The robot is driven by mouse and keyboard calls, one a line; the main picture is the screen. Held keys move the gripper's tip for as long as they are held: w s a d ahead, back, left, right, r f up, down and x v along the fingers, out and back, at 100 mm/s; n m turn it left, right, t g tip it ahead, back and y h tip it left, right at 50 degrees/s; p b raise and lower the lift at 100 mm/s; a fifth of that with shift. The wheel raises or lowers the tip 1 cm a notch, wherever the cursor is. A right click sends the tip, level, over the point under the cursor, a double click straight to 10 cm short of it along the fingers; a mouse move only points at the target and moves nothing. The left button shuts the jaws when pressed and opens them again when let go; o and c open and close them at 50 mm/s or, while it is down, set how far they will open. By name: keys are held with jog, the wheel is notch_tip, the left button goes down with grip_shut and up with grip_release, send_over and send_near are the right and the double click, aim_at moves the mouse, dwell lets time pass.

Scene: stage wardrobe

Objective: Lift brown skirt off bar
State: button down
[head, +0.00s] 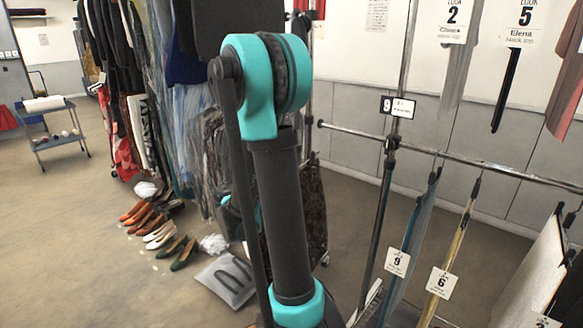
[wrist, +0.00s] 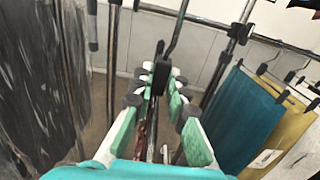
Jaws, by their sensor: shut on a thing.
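In the wrist view my gripper (wrist: 162,84) is closed around the black clip part of a hanger (wrist: 161,74). The hanger's hook runs upward from between the fingertips; whether it still touches a bar is unclear. A narrow strip of brown cloth, the brown skirt (wrist: 149,130), shows edge-on below, between the fingers. In the head view a dark brown patterned garment (head: 314,212) hangs just right of my arm, partly hidden by it. My gripper is hidden behind my arm there.
A metal rail (head: 470,163) with a tag marked 9 on its post carries a blue skirt (head: 408,245) and a yellow one (head: 446,270) on the right. Covered garments (head: 190,130) hang left.

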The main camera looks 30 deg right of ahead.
jog(key=v, duration=2.4)
jog(key=shift+s+a, duration=0.15)
jog(key=shift+a, duration=0.2)
